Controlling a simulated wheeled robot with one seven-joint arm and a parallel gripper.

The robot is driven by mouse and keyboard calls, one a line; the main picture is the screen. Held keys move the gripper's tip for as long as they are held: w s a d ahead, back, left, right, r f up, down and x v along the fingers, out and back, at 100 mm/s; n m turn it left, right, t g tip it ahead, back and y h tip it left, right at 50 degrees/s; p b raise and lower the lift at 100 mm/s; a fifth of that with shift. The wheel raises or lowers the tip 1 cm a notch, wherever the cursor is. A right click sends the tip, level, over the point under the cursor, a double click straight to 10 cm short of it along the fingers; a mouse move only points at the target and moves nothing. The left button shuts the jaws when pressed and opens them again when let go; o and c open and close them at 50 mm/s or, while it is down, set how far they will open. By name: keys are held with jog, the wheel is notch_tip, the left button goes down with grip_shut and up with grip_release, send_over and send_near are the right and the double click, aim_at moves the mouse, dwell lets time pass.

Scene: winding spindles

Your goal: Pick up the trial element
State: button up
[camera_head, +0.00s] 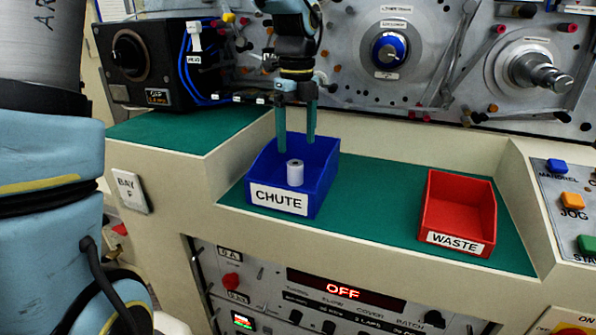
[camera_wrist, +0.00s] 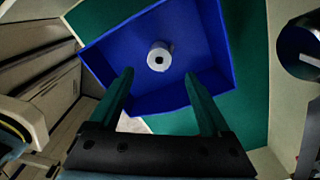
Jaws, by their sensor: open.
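A small white cylinder with a dark hole in its top, seemingly the trial element (camera_head: 295,173), stands upright in the blue bin labelled CHUTE (camera_head: 322,187). In the wrist view the white cylinder (camera_wrist: 159,56) stands on the floor of the blue bin (camera_wrist: 218,45), clear of its walls. My gripper (camera_head: 297,142) is open and empty, with its two teal fingers pointing down above the rear part of the bin. In the wrist view the fingertips (camera_wrist: 158,74) are spread wide on either side below the cylinder and do not touch it.
A red bin labelled WASTE (camera_head: 458,217) stands to the right on the green mat (camera_head: 385,190), with free mat between the bins. A black box with a dial (camera_head: 150,65) stands at the left. The machine panel with protruding spindles (camera_head: 540,73) rises behind.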

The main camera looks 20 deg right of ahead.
aim_at(295, 163)
jog(key=shift+w+a+f+p, duration=0.1)
jog(key=shift+f+p, duration=0.25)
jog(key=shift+f, duration=1.45)
jog(key=shift+w+f+p, duration=0.1)
jog(key=shift+f+p, duration=0.25)
jog(key=shift+f, duration=1.4)
jog(key=shift+c, duration=0.3)
grip_shut()
